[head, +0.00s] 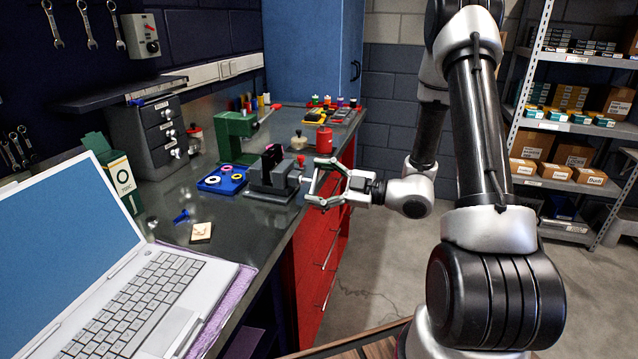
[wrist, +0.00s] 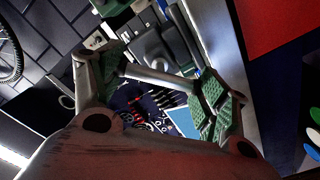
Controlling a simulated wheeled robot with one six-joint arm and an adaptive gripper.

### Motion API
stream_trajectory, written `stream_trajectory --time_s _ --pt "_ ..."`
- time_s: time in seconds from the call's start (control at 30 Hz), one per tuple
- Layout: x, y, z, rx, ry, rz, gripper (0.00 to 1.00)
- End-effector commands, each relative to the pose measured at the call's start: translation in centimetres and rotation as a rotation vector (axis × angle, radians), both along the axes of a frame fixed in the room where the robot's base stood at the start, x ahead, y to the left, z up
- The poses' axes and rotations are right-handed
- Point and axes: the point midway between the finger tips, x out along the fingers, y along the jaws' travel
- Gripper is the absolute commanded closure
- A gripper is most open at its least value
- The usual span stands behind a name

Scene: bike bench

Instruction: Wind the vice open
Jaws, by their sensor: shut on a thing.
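The grey bench vice (head: 272,180) stands at the right edge of the bench top. Something dark sits at the top of its jaws; the gap between them is too small to tell. My gripper (head: 314,182) is at the vice's right end, over the bench edge, with its fingers around the handle end. In the wrist view my gripper (wrist: 160,85) has a green-padded finger at each end of the grey handle bar (wrist: 158,78) and is shut on it. The vice body (wrist: 155,48) shows behind the bar. The fingers partly hide the handle in the head view.
A blue tray (head: 208,181) with coloured rings lies left of the vice. A green machine (head: 238,132) and a red canister (head: 324,140) stand behind it. A laptop (head: 130,290) fills the front left.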

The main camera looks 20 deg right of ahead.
Motion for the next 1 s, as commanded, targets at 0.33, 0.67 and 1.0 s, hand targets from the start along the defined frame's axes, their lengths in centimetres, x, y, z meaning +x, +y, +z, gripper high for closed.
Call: stream_trajectory --time_s 0.33,0.67,1.0 --pt "-0.02 0.03 -0.01 -0.174 -0.238 0.001 0.49" --pt "-0.02 0.04 -0.02 -0.358 -0.493 0.001 0.49" --pt "-0.01 0.05 -0.02 -0.548 -0.754 0.001 0.49"
